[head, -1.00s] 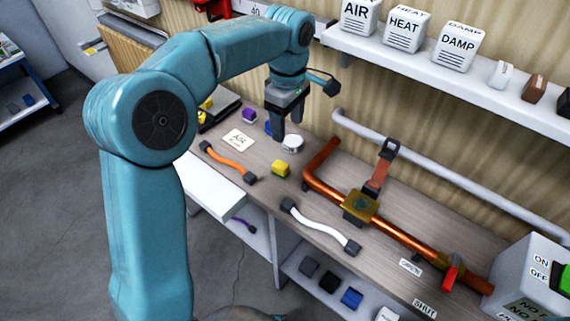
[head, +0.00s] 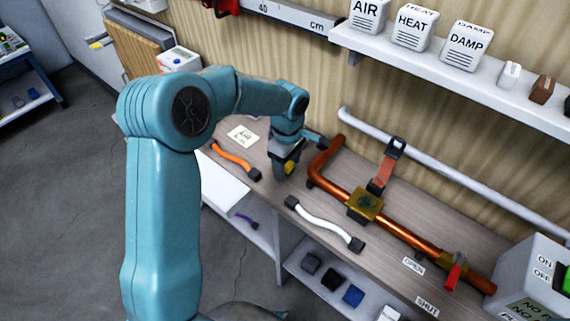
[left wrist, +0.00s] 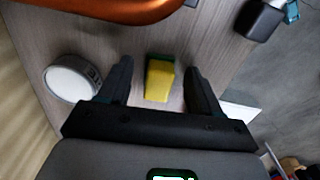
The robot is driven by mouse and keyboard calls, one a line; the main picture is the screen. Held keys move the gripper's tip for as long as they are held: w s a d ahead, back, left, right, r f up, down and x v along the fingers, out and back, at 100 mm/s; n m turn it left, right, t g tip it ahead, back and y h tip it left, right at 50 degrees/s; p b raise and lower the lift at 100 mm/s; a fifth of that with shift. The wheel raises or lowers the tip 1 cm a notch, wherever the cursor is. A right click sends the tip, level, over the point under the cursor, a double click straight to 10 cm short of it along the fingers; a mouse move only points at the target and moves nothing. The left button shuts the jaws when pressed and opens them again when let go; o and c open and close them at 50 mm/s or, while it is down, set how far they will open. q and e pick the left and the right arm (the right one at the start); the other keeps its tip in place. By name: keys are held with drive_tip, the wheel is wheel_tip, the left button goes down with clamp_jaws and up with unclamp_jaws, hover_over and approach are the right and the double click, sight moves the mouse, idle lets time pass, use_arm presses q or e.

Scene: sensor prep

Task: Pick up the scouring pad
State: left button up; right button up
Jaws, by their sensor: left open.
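The scouring pad (left wrist: 160,80) is a small yellow block with a green layer. In the left wrist view it lies on the wooden bench, between the two fingertips of my open left gripper (left wrist: 160,85), with bare bench visible beside it on both sides. In the head view my left gripper (head: 285,165) points down over the pad and hides most of it; a bit of yellow shows by the fingers. I cannot tell the exact height of the fingers over the bench. My right gripper is not in view.
A white round object (left wrist: 72,78) sits close beside one finger. A copper pipe (head: 330,175) with a brass valve body (head: 365,204) runs to the right. An orange cable (head: 233,158) and a white cable (head: 325,225) lie nearby. A shelf (head: 440,65) hangs above.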

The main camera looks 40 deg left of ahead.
sight(288, 163)
use_arm(q)
drive_tip(key=c, duration=1.1)
drive_tip(key=shift+w, duration=0.1)
wheel_tip(288, 163, up, 20)
drive_tip(key=shift+f+p, duration=0.1)
drive_tip(key=shift+p, duration=0.35)
drive_tip(key=shift+o, duration=0.4)
drive_tip(key=shift+d, duration=0.1)
